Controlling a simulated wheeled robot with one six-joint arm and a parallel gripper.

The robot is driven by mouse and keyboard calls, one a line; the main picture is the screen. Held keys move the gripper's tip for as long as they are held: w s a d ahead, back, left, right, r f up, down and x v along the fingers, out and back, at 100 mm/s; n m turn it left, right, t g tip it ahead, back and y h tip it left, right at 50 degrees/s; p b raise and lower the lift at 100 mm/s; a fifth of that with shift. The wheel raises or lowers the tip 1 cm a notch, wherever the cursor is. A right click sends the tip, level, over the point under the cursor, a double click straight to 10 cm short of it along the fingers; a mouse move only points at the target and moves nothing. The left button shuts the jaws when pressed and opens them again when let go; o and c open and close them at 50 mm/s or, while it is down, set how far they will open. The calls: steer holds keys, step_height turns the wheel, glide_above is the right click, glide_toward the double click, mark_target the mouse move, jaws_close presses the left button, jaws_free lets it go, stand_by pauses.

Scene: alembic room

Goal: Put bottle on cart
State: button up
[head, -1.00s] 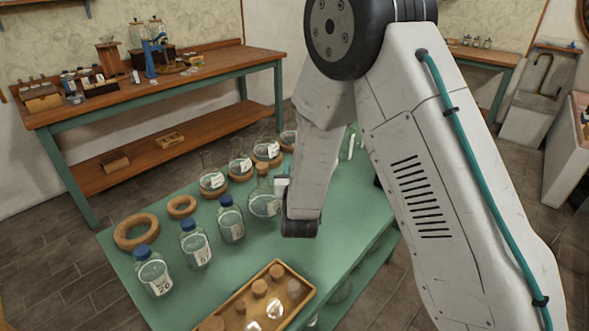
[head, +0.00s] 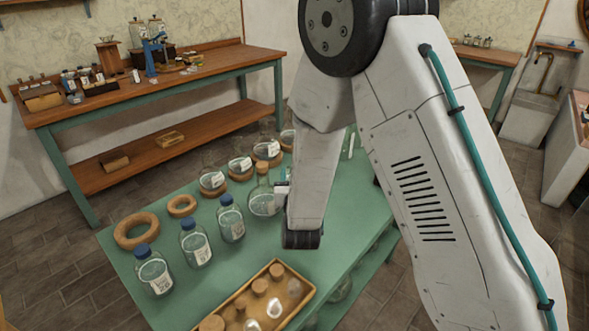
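The green cart (head: 180,298) stands in front of me with glassware on its top. Three clear bottles with blue caps stand in a row on it: a front bottle (head: 154,272), a middle bottle (head: 196,244) and a far bottle (head: 231,220). A round cork-stoppered flask (head: 263,196) stands beyond them. My gripper (head: 282,193) is mostly hidden behind my own arm; a small part shows beside that flask. I cannot tell whether it touches the flask or holds anything.
Several flasks on cork rings, such as this one (head: 212,180), line the cart's back edge. An empty cork ring (head: 136,231) lies at the left, and a smaller ring (head: 182,206) nearby. A wooden tray (head: 236,312) of stoppered jars is in front. A wooden workbench (head: 190,85) stands behind.

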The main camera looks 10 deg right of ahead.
steer(key=s+a, duration=0.1)
steer(key=s, duration=0.7)
steer(key=shift+s+a, duration=0.15)
steer(key=shift+s, duration=0.05)
